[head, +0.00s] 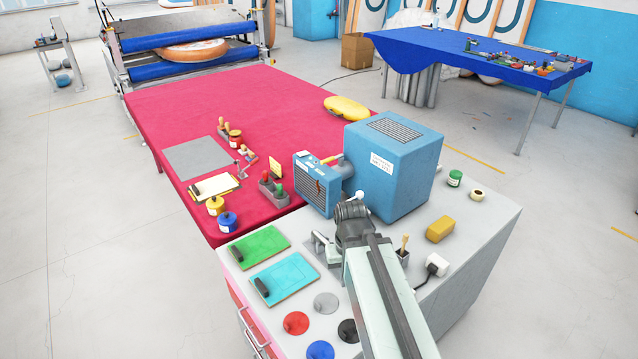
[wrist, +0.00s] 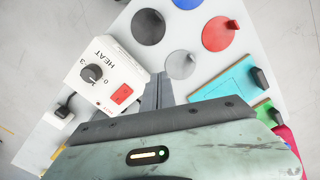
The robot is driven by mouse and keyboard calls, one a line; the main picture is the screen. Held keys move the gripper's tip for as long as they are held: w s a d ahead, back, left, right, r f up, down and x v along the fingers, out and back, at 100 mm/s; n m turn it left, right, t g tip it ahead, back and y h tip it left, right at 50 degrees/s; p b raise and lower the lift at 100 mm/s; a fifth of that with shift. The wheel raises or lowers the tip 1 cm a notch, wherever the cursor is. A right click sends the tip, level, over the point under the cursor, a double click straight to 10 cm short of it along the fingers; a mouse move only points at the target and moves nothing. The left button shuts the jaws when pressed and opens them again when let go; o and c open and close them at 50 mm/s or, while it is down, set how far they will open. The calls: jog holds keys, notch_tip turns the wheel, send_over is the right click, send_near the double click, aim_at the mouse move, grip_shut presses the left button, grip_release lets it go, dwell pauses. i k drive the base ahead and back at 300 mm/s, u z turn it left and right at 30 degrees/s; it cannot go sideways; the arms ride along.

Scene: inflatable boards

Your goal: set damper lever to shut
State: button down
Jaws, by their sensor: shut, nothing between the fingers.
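A blue heater box (head: 392,165) with a top grille stands on the grey bench, joined by a short grey pipe to a smaller blue slatted unit (head: 318,187). A small white ball knob (head: 359,196) shows low beside them, just above my wrist joint; it may be the damper lever's end, but its setting cannot be made out. In the wrist view my gripper (wrist: 158,92) is shut and empty, over the bench between the white HEAT box (wrist: 106,78) and the grey disc (wrist: 180,64). The damper lever does not show there.
Green (head: 258,246) and cyan (head: 284,277) boards lie at the bench's left, with red (head: 296,323) and black (head: 348,330) discs in front. A yellow block (head: 440,229) and a green jar (head: 454,178) stand right. A red table (head: 270,95) lies behind.

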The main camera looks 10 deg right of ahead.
aim_at(332, 158)
jog(key=k, duration=1.25)
jog(key=u, duration=0.9)
jog(key=i, duration=1.15)
jog(key=u, duration=0.85)
jog(key=i, duration=2.15)
jog(key=z, duration=0.8)
jog(key=k, duration=0.75)
jog(key=z, duration=0.2)
jog(key=i, duration=0.8)
jog(key=u, duration=0.05)
